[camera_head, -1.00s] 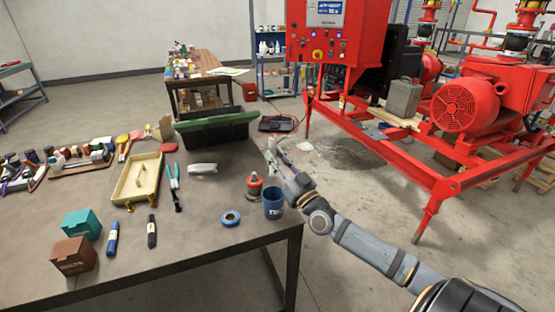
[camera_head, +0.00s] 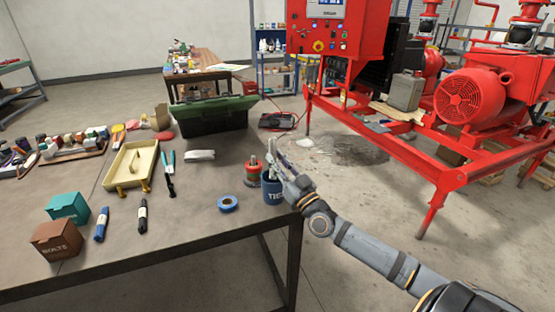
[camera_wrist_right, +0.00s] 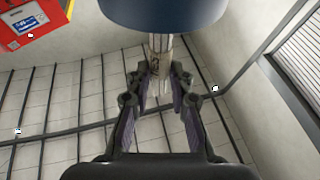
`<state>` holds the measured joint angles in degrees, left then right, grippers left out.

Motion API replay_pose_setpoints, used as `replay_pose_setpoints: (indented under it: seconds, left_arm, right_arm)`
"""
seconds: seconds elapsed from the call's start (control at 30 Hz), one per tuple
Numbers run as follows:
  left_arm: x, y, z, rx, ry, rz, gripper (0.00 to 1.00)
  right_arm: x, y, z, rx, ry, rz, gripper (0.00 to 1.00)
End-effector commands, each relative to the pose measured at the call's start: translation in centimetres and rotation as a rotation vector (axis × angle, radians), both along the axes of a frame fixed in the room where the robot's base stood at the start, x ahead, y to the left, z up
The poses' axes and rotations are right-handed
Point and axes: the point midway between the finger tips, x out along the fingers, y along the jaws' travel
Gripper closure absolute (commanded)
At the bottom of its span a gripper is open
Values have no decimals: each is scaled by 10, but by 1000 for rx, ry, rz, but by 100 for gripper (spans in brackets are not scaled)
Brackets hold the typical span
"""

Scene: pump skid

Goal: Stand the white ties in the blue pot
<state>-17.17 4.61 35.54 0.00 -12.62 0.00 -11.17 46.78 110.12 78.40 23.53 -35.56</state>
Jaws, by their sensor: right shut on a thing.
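The blue pot (camera_head: 272,193), lettered "TIE...", stands upright near the table's right front corner. My right gripper (camera_head: 270,158) is just above it, pointing over its mouth. In the right wrist view this gripper (camera_wrist_right: 160,92) is shut on the white ties (camera_wrist_right: 159,58), a thin pale bundle. The bundle runs from the jaws to the pot (camera_wrist_right: 165,12) at the top of that view. The ties' far end is hidden by the pot, so how deep they reach cannot be told. My left gripper is not in view.
A red-and-grey spool (camera_head: 252,172) stands close to the pot on the left, with blue tape (camera_head: 228,204) nearby. The table edge (camera_head: 296,222) is close to the pot.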

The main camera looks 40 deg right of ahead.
Motion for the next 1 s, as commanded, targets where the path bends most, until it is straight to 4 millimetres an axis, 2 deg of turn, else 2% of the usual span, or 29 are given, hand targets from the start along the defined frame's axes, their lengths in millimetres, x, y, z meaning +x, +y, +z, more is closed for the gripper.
replay_pose_setpoints:
  seconds: [0.03,0.3,0.5,0.7,0.73,0.9,1.0]
  left_arm:
    - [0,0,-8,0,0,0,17]
    - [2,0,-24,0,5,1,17]
    - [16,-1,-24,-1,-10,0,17]
    - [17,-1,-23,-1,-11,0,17]
    - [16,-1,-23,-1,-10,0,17]
    - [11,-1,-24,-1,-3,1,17]
    - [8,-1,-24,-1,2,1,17]
  right_arm:
    - [0,0,-9,0,0,-1,100]
    - [0,0,-32,0,-1,0,100]
    - [0,0,-37,0,-1,0,100]
    - [0,0,-37,0,-1,0,100]
    - [0,0,-37,0,-1,0,76]
    - [0,0,-37,0,-1,0,53]
    - [0,0,-37,0,-1,0,52]
